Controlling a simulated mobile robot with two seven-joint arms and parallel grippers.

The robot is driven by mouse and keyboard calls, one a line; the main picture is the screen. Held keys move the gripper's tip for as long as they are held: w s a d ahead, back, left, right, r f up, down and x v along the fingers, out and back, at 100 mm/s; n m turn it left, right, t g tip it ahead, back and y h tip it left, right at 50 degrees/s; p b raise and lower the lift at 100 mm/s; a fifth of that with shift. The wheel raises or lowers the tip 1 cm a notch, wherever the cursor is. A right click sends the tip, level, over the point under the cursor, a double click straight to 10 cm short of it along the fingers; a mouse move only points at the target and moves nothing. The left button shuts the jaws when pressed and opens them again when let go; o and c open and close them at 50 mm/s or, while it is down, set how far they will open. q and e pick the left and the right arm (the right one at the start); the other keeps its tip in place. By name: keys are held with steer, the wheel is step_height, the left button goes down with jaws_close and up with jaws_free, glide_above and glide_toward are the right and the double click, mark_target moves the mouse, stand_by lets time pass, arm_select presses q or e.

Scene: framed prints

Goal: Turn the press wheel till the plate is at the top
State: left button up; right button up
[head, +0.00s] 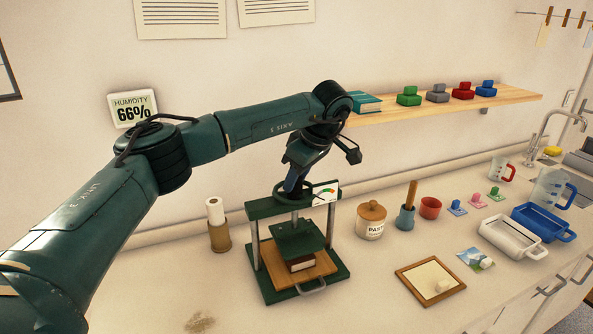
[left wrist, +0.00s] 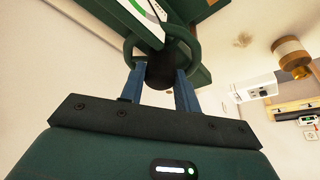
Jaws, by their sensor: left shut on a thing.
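The green press (head: 253,240) stands on the counter with two metal posts. Its flat green plate (head: 292,240) hangs between the posts, clearly below the top beam (head: 268,207). A small book-like block (head: 301,264) lies under it on a wooden board (head: 283,279); I cannot tell if plate and block touch. My left gripper (head: 291,182) comes down from above onto the press wheel (head: 313,187). In the left wrist view, the blue fingers (left wrist: 160,88) are shut on the dark hub (left wrist: 160,71) of the green wheel (left wrist: 193,47). My right gripper is not in view.
A dial card (head: 326,192) is at the press top. A paper roll (head: 216,223) stands left, a paste jar (head: 371,220) right. A framed board (head: 430,281) lies at front right; trays (head: 512,238) are farther right. A shelf (head: 450,108) runs behind.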

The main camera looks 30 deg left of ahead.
arm_select(q)
steer(key=shift+n, duration=0.5)
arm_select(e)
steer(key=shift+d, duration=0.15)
arm_select(q)
steer(key=o, duration=1)
steer(key=shift+r, duration=0.1)
steer(key=shift+d+r, duration=0.1)
steer(key=shift+r, duration=0.1)
steer(key=v, duration=1.2)
steer(key=shift+w+r+b, duration=0.2)
steer(key=shift+r+b, duration=0.15)
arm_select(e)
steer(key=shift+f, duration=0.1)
arm_select(q)
steer(key=shift+f, duration=0.1)
